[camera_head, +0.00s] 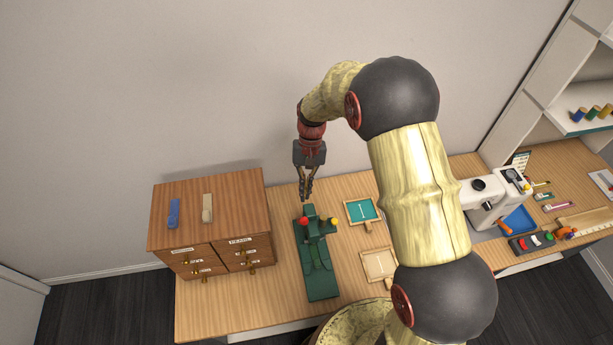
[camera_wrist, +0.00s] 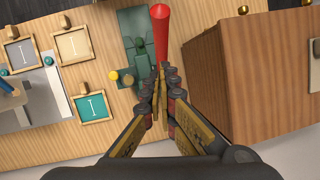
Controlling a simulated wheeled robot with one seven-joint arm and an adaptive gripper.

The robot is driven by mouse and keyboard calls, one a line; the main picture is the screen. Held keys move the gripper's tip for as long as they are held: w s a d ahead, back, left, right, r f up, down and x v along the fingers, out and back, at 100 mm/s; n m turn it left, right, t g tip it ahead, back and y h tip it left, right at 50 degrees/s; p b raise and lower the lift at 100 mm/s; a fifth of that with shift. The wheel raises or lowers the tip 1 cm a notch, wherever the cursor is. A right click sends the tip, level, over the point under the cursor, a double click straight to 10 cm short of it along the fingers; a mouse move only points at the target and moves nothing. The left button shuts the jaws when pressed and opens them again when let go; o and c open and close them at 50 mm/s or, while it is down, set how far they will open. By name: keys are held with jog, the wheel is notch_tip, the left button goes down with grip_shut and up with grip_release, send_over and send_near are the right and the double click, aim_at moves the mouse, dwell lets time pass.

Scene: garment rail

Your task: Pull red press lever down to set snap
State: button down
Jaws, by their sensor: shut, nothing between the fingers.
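The green press (camera_head: 318,265) stands on the wooden table; it also shows in the wrist view (camera_wrist: 136,30). Its red lever end (camera_head: 304,220) is at the press's back left in the head view. In the wrist view the red lever (camera_wrist: 160,35) is a long tapered handle just beyond my fingertips. A yellow knob (camera_head: 333,221) sits on the press's right side. My gripper (camera_head: 306,197) is shut and empty, pointing down just behind the red end in the head view. It also shows in the wrist view (camera_wrist: 161,76). I cannot tell whether the fingers touch the lever.
A wooden drawer cabinet (camera_head: 208,228) stands close on the left, with blue and beige items on top. A teal-filled frame (camera_head: 362,211) and a beige one (camera_head: 379,264) lie right of the press. A white sewing machine (camera_head: 490,198) stands farther right. The wall is behind.

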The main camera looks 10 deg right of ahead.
aim_at(303, 221)
jog(key=s, duration=0.1)
jog(key=s+f, duration=0.1)
jog(key=s, duration=0.1)
jog(key=shift+s+a+f+p, duration=0.25)
jog(key=shift+a+f+p, duration=0.1)
jog(key=shift+f+p, duration=0.05)
jog(key=shift+s, duration=0.1)
